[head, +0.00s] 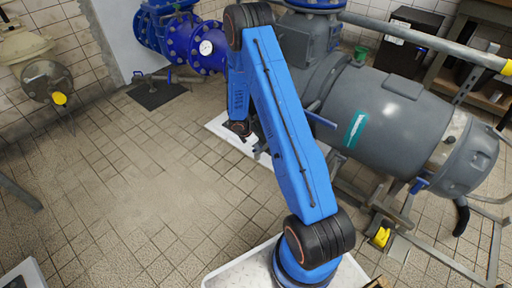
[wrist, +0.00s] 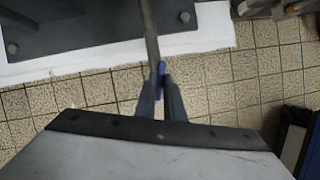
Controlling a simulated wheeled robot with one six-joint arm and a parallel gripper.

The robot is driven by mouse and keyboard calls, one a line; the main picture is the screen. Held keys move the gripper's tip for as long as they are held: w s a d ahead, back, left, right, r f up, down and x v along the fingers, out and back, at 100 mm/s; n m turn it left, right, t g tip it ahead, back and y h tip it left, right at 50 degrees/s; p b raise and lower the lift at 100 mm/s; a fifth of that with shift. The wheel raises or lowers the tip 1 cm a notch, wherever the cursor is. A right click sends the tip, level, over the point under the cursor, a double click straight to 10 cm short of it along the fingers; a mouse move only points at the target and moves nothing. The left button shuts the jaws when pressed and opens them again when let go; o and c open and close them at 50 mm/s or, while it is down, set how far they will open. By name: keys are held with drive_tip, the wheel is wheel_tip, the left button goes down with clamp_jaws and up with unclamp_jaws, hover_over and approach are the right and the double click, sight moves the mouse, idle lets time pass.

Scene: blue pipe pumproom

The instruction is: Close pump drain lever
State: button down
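My gripper (wrist: 161,82) points down and away in the wrist view, its two dark fingers close together. A small blue piece (wrist: 161,67), possibly the drain lever's handle, shows at the fingertips. I cannot tell whether the fingers grip it or only stand around it. A thin grey rod (wrist: 150,35) runs up from the fingertips towards a dark grey plate. In the head view my gripper (head: 240,130) is low beside the pump's base, left of the grey pump (head: 385,110). My blue arm hides much of that area, and the lever is not clear there.
A white plinth (wrist: 225,30) carries the dark plate (wrist: 90,20). Blue pipework (head: 180,42) with a gauge stands behind. A grey valve with a yellow knob (head: 59,98) is at the left wall. A metal frame stands below the pump.

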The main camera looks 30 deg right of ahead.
drive_tip(key=shift+m, duration=0.3)
drive_tip(key=m+g, duration=0.1)
drive_tip(key=m, duration=0.1)
drive_tip(key=shift+w+m, duration=0.15)
drive_tip(key=shift+m, duration=0.15)
drive_tip(key=m+g, duration=0.1)
drive_tip(key=m, duration=0.1)
drive_tip(key=m+y, duration=0.1)
drive_tip(key=m, duration=0.1)
drive_tip(key=shift+w+g, duration=0.15)
drive_tip(key=shift+g, duration=0.25)
drive_tip(key=m+g+y, duration=0.1)
drive_tip(key=m, duration=0.3)
drive_tip(key=shift+w+d, duration=0.1)
drive_tip(key=shift+d+m+g+y, duration=0.1)
drive_tip(key=shift+m+g+y, duration=0.3)
drive_tip(key=shift+m, duration=1.2)
drive_tip(key=c, duration=1.8)
unclamp_jaws()
drive_tip(key=shift+c, duration=0.2)
